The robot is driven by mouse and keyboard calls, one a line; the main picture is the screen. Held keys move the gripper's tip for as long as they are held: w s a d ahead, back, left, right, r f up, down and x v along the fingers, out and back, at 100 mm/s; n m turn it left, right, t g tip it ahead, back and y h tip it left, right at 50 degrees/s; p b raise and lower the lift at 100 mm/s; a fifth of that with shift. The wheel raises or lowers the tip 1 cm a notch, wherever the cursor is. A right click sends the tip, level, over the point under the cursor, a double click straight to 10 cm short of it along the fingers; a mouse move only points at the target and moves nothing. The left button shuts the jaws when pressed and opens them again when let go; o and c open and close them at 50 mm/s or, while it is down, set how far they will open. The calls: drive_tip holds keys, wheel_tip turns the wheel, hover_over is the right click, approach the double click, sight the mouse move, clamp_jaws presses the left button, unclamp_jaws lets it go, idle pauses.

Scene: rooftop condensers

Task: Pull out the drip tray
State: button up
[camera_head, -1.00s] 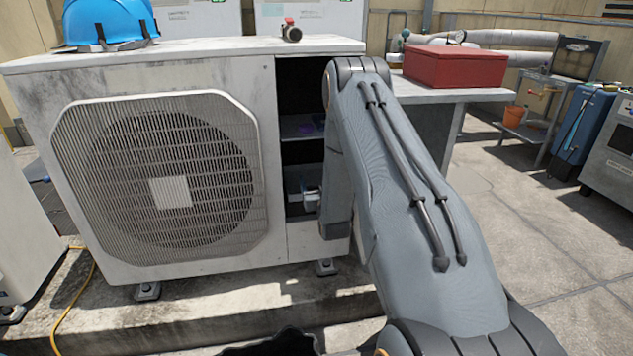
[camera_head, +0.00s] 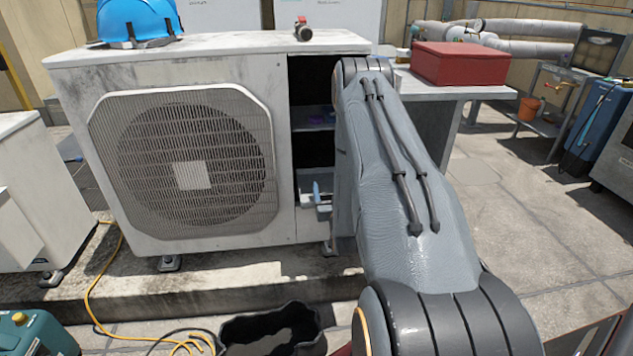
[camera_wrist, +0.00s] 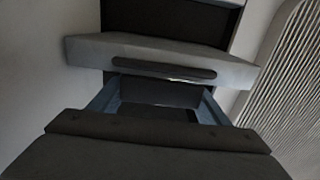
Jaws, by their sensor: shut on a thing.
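The drip tray (camera_head: 322,207) shows in the head view as a pale blue-grey piece low in the tall dark opening at the right of the condenser's front. It sticks out a little, and my arm covers its right part.
The condenser (camera_head: 190,250) stands on a concrete ledge, with a blue hard hat (camera_head: 138,18) and a small valve (camera_head: 302,30) on top. A black tub (camera_head: 272,332) and yellow hose (camera_head: 95,305) lie in front. A red box (camera_head: 460,63) sits on a table at right. Floor there is mostly clear.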

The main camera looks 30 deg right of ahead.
drive_tip(key=o, duration=1.5)
drive_tip(key=v, duration=0.7)
drive_tip(key=shift+s+a+p, duration=0.2)
drive_tip(key=shift+s+p, duration=0.1)
